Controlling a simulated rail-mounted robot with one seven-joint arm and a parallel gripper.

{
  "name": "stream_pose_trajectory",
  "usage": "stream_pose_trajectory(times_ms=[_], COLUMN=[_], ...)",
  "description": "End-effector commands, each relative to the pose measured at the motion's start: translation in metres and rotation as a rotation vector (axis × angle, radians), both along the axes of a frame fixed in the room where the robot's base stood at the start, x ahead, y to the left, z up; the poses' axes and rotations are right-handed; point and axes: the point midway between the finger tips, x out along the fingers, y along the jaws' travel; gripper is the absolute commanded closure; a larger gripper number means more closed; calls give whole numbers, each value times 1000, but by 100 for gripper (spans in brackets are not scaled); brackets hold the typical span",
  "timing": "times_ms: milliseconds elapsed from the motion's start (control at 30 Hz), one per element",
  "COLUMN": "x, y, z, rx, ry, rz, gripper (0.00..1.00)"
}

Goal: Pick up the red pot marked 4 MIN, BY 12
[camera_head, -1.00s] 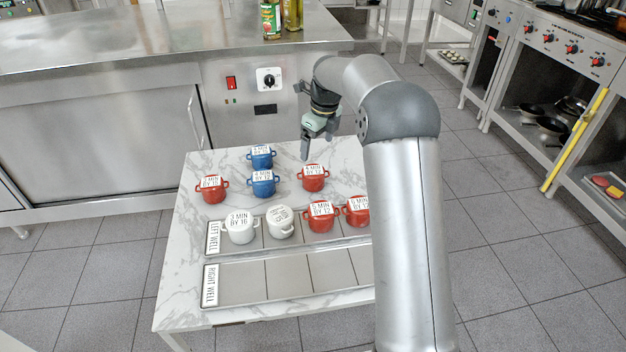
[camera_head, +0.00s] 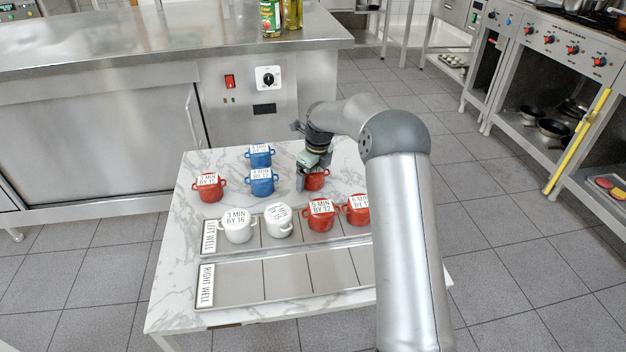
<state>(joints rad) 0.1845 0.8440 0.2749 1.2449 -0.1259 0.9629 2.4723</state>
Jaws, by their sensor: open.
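A small red pot (camera_head: 318,182) stands upright on the marble table, right of the blue pots. Its lid label, which read 4 MIN BY 12 in the earlier view, is now hidden behind my gripper. My gripper (camera_head: 308,178) is open and low over this pot. One finger reaches down at the pot's left side; the other is hard to make out. I cannot tell whether the fingers touch the pot.
Two blue pots (camera_head: 262,183) stand close on the left, with another red pot (camera_head: 209,188) beyond them. In front, the LEFT WELL tray (camera_head: 209,238) holds white pots (camera_head: 238,228) and red pots (camera_head: 320,218). The RIGHT WELL tray (camera_head: 235,283) is empty.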

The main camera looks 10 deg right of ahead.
Motion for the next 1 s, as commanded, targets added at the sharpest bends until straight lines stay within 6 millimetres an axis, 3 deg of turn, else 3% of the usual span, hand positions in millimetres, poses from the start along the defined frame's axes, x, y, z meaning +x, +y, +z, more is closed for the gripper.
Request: stream_pose_trajectory(times_ms=[200, 267, 400, 433, 767, 1000], x=[0, 0, 0, 0, 1, 1], y=[0, 0, 0, 0, 0, 0], z=[-1, -1, -1, -1, 3, 30], rx=[0, 0, 0, 0, 0, -1], ry=[-1, -1, -1, -1, -3, -5], rz=[-1, -1, -1, -1, 0, -2], gripper=[10, 24, 63, 67, 67, 67])
